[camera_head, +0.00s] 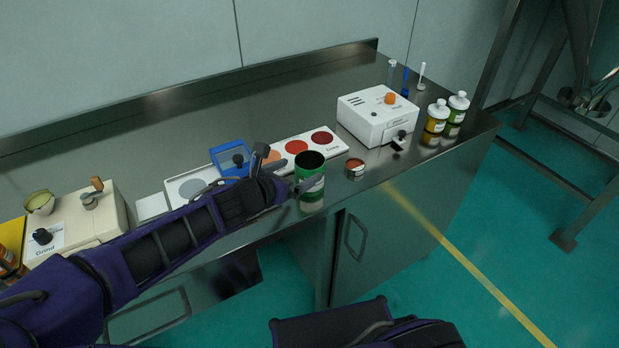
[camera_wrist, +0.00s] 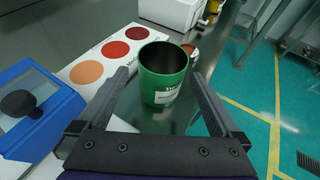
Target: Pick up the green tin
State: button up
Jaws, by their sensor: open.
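The green tin (camera_head: 311,182) is an open-topped cylinder with a white label. It stands upright near the front edge of the steel counter (camera_head: 340,61). In the wrist view the tin (camera_wrist: 163,78) is ahead, between and slightly beyond the fingers. My gripper (camera_head: 285,180) is just left of the tin in the head view. In the wrist view my gripper (camera_wrist: 160,90) is open, one finger to each side of the tin, with gaps visible. The inside of the tin is dark, so I cannot see its contents.
A blue-framed box (camera_wrist: 37,107) with a black knob is close on the left. A white card with coloured discs (camera_head: 322,139) lies behind the tin. A small red-topped tin (camera_head: 355,168) stands to its right. A white machine (camera_head: 376,116) and two bottles are farther right.

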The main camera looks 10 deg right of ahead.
aim_at(316, 163)
jog(key=shift+s+f+b+x, duration=0.1)
jog(key=shift+f+b+x, duration=0.05)
jog(key=shift+b+x, duration=1.15)
jog(key=shift+s+f+b+x, duration=0.1)
jog(key=shift+f+b+x, duration=0.1)
jog(key=shift+b+x, duration=1.05)
jog(key=shift+w+d, duration=0.3)
jog(key=shift+r, duration=0.15)
jog(key=c, duration=1.1)
